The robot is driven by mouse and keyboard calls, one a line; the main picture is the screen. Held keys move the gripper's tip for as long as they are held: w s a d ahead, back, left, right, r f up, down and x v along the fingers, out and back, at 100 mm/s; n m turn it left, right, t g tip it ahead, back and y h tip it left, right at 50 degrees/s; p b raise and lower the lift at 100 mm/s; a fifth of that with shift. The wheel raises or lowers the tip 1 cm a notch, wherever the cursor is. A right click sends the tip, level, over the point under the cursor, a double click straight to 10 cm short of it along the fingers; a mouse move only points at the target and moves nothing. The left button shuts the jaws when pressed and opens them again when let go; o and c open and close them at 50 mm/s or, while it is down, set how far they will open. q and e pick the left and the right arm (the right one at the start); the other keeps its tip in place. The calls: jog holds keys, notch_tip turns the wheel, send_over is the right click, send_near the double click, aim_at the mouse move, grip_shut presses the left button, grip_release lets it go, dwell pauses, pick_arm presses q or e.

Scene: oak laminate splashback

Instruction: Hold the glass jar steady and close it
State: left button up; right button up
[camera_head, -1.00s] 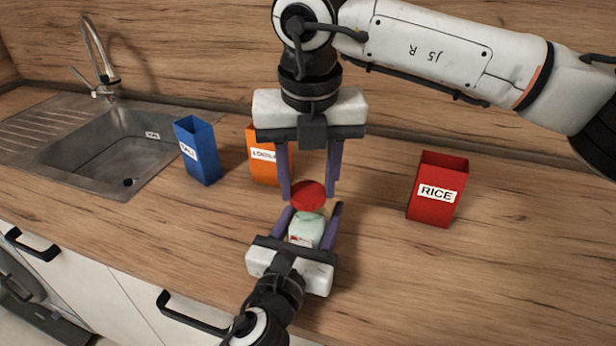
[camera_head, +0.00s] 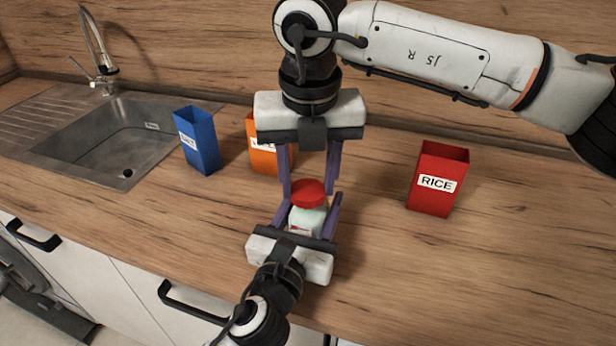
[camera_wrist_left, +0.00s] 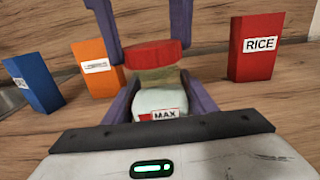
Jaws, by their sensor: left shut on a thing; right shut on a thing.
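The glass jar (camera_head: 306,219) stands upright on the counter, with pale green contents and a label reading MAX in the left wrist view (camera_wrist_left: 158,100). My left gripper (camera_head: 311,207), coming in from the front, is shut around the jar body. My right gripper (camera_head: 309,188) reaches in from behind and is shut on the lid, one finger on each side.
A red RICE box (camera_head: 437,180) stands to the right. An orange box (camera_head: 262,150), partly hidden by my right gripper, and a blue box (camera_head: 198,142) stand behind left. The sink (camera_head: 110,140) is at the far left. The counter's right front is clear.

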jog(key=shift+f, duration=0.6)
jog(key=m+h, duration=0.1)
jog(key=m, duration=0.5)
jog(key=shift+a+m, duration=0.15)
jog(key=shift+m, duration=0.25)
jog(key=m, duration=0.5)
jog(key=shift+w+g+h, duration=0.1)
jog(key=shift+g+h, duration=0.2)
jog(key=shift+g, duration=0.1)
jog(key=m, duration=0.4)
jog(key=shift+a+m+g, duration=0.1)
jog(key=shift+m+g, duration=0.2)
jog(key=shift+m, duration=0.1)
jog(key=m+g, duration=0.1)
jog(key=m, duration=0.5)
jog(key=shift+w, duration=0.15)
jog(key=o, duration=1)
